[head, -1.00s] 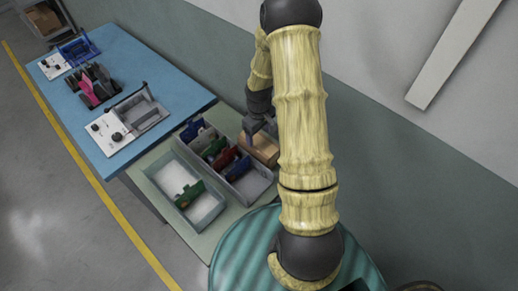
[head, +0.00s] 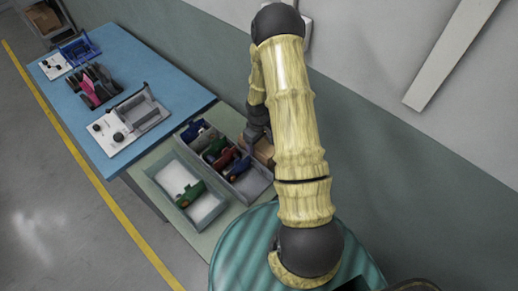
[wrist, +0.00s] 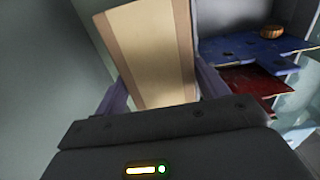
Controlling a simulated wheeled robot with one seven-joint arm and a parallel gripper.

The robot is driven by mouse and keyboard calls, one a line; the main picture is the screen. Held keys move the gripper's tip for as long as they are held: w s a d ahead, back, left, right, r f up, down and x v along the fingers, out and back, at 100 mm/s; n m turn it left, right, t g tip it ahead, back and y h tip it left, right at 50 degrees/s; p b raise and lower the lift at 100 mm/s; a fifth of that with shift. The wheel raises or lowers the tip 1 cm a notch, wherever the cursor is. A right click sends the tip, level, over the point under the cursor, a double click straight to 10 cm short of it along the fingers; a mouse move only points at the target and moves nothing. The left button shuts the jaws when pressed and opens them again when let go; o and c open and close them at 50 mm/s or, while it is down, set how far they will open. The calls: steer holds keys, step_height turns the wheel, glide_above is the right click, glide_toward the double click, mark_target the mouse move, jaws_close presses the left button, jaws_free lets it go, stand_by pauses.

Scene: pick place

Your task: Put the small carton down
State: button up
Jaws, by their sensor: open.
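The small carton (head: 264,150) is a plain brown box beside the grey divided bin, on the side toward the wall. My arm hides much of it in the head view. In the wrist view the carton (wrist: 152,50) fills the space between the fingers, with its long tan face and brown edges showing. My gripper (wrist: 160,88) is open, with one purple finger on each side of the carton. In the head view my gripper (head: 257,135) is mostly hidden by my arm. Whether the carton's underside rests on the bench cannot be seen.
The grey divided bin (head: 249,186) holds blue, green and red items. A blue table (head: 150,63) stands beyond. The wall runs close behind the carton.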

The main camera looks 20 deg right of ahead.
stand_by(0.3)
steer(key=c, duration=0.9)
steer(key=shift+r, duration=0.1)
step_height(320, 180, up, 10)
steer(key=shift+f+b, duration=0.1)
steer(key=shift+b, duration=0.75)
